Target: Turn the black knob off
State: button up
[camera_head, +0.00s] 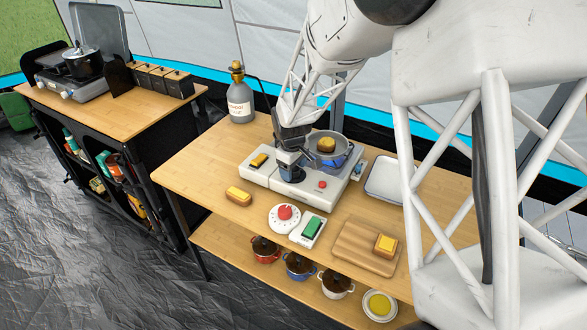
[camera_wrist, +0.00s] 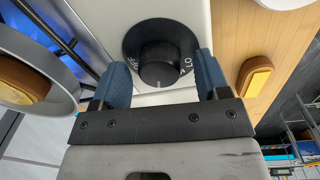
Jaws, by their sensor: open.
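The black knob (camera_wrist: 158,62) is on the white stove (camera_wrist: 85,15), with a dark ring around it marked OFF on one side and LO on the other. My gripper (camera_wrist: 162,78) is open, with one blue finger on each side of the knob. Whether the fingers touch it is unclear. In the head view my gripper (camera_head: 290,165) is low over the front of the stove (camera_head: 258,177) and hides most of the knob. Blue flame shows under the pan (camera_wrist: 45,50), which also sits on the burner in the head view (camera_head: 341,162).
A red-topped timer (camera_head: 285,217), a green-topped device (camera_head: 312,231), a cutting board (camera_head: 352,246) and a yellow-topped block (camera_head: 238,196) lie in front of the stove. A bottle (camera_head: 240,100) stands behind and a tray (camera_head: 385,178) to the right. Wooden counter is bare at the left.

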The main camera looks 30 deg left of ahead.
jog(key=shift+f, duration=0.15)
jog(key=c, duration=0.9)
jog(key=shift+m, duration=0.4)
jog(key=m, duration=1.3)
jog(key=shift+h, duration=0.3)
jog(key=o, duration=0.9)
